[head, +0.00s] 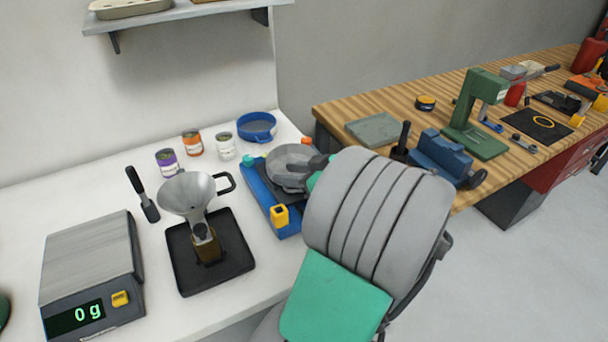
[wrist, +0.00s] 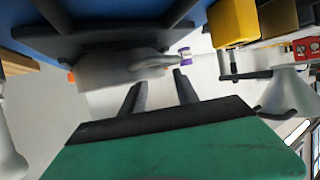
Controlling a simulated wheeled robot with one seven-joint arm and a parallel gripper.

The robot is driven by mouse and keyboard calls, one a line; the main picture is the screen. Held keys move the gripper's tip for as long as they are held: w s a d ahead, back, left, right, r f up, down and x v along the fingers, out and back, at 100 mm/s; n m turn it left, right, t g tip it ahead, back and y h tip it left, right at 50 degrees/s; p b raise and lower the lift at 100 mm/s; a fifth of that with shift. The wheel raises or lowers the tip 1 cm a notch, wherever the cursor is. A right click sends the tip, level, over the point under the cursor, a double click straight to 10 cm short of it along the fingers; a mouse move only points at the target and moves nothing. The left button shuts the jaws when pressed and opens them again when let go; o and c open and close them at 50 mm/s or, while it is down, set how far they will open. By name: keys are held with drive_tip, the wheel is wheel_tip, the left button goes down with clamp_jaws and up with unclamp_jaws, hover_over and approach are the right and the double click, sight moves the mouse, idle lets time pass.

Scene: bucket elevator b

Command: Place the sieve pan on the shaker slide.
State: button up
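The grey round pan (head: 288,160), which I take to be the sieve pan, sits on the dark slide (head: 268,185) of the blue shaker (head: 259,197). The pan (wrist: 110,72) and the dark slide (wrist: 90,36) also show in the wrist view. My gripper (head: 316,168) is at the pan's right side, partly hidden by my own arm in the head view. In the wrist view, my gripper's two dark fingers (wrist: 159,82) stand apart with a gap between them. The pan's grey handle lies just beyond the fingertips. I see no grip on it.
A yellow block (head: 279,215) is on the shaker's front end. A funnel stand on a black tray (head: 240,262) and a scale (head: 93,262) are to the left. Cans and a blue round sieve (head: 257,127) stand behind. A wooden bench (head: 330,105) is at right.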

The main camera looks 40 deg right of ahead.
drive_tip(key=p+v, duration=0.2)
drive_tip(key=v, duration=0.6)
